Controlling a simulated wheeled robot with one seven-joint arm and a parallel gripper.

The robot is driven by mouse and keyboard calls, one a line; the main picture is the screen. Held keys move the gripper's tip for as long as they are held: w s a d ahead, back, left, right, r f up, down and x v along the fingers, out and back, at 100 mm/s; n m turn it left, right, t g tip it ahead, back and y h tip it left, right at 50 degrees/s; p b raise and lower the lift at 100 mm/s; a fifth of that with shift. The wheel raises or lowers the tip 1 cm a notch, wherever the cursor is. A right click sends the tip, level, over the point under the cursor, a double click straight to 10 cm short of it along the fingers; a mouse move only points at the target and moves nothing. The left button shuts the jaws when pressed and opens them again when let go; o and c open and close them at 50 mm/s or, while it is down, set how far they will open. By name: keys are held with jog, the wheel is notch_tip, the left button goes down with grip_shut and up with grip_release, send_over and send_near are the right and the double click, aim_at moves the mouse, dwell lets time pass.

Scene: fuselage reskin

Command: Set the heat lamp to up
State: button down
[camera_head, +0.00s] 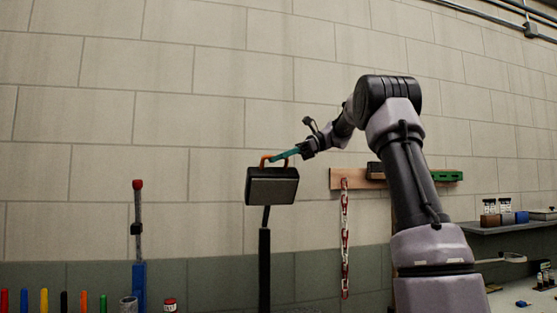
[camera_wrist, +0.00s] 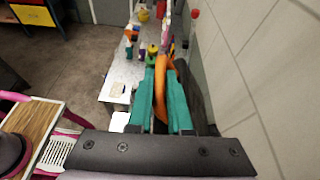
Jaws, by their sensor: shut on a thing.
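The heat lamp (camera_head: 272,187) is a dark box-shaped head on a black pole (camera_head: 265,265), standing in front of the block wall. An orange handle (camera_head: 263,160) arches over the top of the head. My gripper (camera_head: 284,155) reaches in from the right, and its teal fingers are at the handle. In the wrist view, the orange handle (camera_wrist: 161,92) lies between the two teal fingers of my gripper (camera_wrist: 160,70), which are shut on it. The lamp head is mostly hidden in the wrist view.
A blue stand with a red-topped rod (camera_head: 137,210) is left of the lamp. Several coloured markers (camera_head: 44,300) line the lower left. A red-and-white chain (camera_head: 345,235) hangs from a wooden wall board (camera_head: 337,179) behind my arm. A shelf (camera_head: 510,228) holds jars at right.

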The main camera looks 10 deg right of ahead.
jog(key=c, duration=0.8)
grip_release()
jog(key=shift+f, duration=0.1)
jog(key=shift+c, duration=0.2)
jog(key=shift+w, duration=0.1)
jog(key=v, duration=1.1)
jog(key=shift+a, duration=0.1)
jog(key=s+a+f+n+t+h, duration=0.1)
jog(key=s+a+f+n+h, duration=0.25)
jog(key=s, duration=0.45)
jog(key=s+a+f+n+t+h, duration=0.1)
jog(key=s+a+f+n+h, duration=0.15)
jog(key=s+a+f, duration=0.35)
jog(key=s+d+f+n+t+h, duration=0.2)
jog(key=s+f+n, duration=0.1)
jog(key=s+f, duration=0.3)
jog(key=s+d+f+n+t+h, duration=0.2)
jog(key=s+f, duration=0.5)
jog(key=s, duration=0.4)
jog(key=shift+d+n+t+h, duration=0.3)
jog(key=shift+n+t+h, duration=0.45)
jog(key=shift+n, duration=0.25)
